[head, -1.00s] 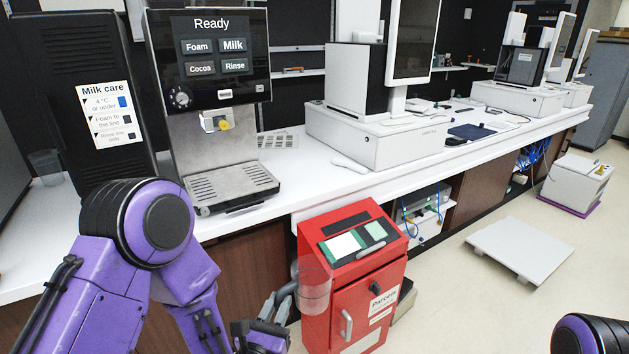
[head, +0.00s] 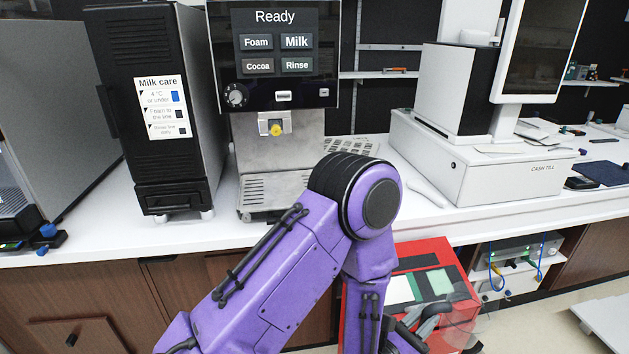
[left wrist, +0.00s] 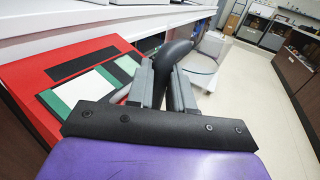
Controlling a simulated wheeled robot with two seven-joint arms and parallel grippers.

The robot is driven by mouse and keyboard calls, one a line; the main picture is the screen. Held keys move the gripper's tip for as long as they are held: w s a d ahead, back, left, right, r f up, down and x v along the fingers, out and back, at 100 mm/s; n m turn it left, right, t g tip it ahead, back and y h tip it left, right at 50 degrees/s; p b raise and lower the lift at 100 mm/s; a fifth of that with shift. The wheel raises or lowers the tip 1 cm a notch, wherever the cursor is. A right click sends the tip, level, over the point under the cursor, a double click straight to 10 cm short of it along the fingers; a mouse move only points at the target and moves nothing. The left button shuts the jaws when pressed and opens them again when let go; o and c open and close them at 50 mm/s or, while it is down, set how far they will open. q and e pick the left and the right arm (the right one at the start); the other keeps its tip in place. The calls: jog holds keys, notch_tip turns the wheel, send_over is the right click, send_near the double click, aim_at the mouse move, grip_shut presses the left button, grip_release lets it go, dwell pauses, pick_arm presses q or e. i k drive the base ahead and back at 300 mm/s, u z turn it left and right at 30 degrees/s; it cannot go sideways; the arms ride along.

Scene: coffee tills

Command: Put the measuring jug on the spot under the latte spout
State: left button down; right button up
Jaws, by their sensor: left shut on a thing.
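The measuring jug (head: 456,322) is clear with a dark grey handle. My left gripper (head: 425,322) is shut on its handle, low at the right beside the red cabinet. The left wrist view shows the gripper (left wrist: 172,85) on the dark handle, with the clear jug (left wrist: 203,66) beyond it. The coffee machine (head: 228,150) with a "Ready" screen stands on the counter. Its spout (head: 274,125) has a yellow part and sits above the drip tray (head: 262,188). My left arm covers the tray's right part. No latte label is readable. My right gripper is out of view.
A black milk cooler (head: 160,110) stands left of the machine. A white cash till (head: 470,165) stands to its right. The red cabinet (head: 440,255) is in front of the counter (head: 110,235).

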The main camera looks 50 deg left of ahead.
aim_at(280, 191)
jog(key=i, duration=0.35)
jog(key=u, duration=0.95)
